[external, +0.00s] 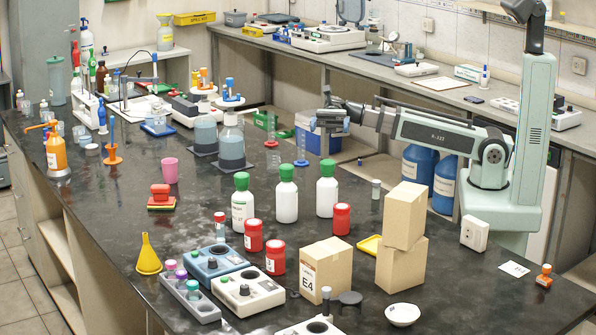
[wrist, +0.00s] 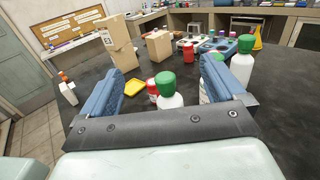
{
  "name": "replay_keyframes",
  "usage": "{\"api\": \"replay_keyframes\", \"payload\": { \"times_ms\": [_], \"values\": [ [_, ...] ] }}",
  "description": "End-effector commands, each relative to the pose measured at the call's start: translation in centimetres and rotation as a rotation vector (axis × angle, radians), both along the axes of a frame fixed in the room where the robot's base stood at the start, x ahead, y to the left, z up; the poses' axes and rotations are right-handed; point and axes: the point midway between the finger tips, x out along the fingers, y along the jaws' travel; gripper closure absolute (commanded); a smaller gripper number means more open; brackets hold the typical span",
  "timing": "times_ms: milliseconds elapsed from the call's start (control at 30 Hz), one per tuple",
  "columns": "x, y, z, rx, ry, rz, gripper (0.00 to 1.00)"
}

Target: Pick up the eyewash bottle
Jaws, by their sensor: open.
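Three white bottles with green caps stand upright on the black bench: a left one (external: 242,208), a middle one (external: 287,200) and a right one (external: 326,195). Their labels are too small to read, so I cannot tell which is the eyewash bottle. My gripper (external: 332,122) is open and empty, raised above the bench behind these bottles. In the wrist view, one green-capped bottle (wrist: 170,100) shows between the two blue fingers of my gripper (wrist: 163,72), apart from them. Another (wrist: 243,62) shows beyond the right finger, which partly hides a third.
Red-lidded jars (external: 341,218) stand close to the bottles. Stacked cardboard boxes (external: 402,262) and a box marked E4 (external: 326,268) stand toward the front. Grey-blue flasks (external: 231,148) stand behind and left.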

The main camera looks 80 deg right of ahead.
Motion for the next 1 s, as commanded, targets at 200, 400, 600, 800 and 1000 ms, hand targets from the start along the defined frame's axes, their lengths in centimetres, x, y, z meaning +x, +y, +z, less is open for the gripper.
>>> {"api": "replay_keyframes", "payload": {
  "times_ms": [200,400,600,800,1000],
  "values": [
    [0.0,0.0,-6.6,0.000,0.005,0.000,0.04],
    [0.0,0.0,-11.7,0.000,0.004,0.000,0.04],
    [0.0,0.0,-14.6,0.000,0.001,0.000,0.04],
    [-0.1,0.7,-15.4,0.000,-0.001,0.003,0.04],
    [-0.3,3.4,-15.4,0.000,-0.001,0.003,0.04]
  ]
}}
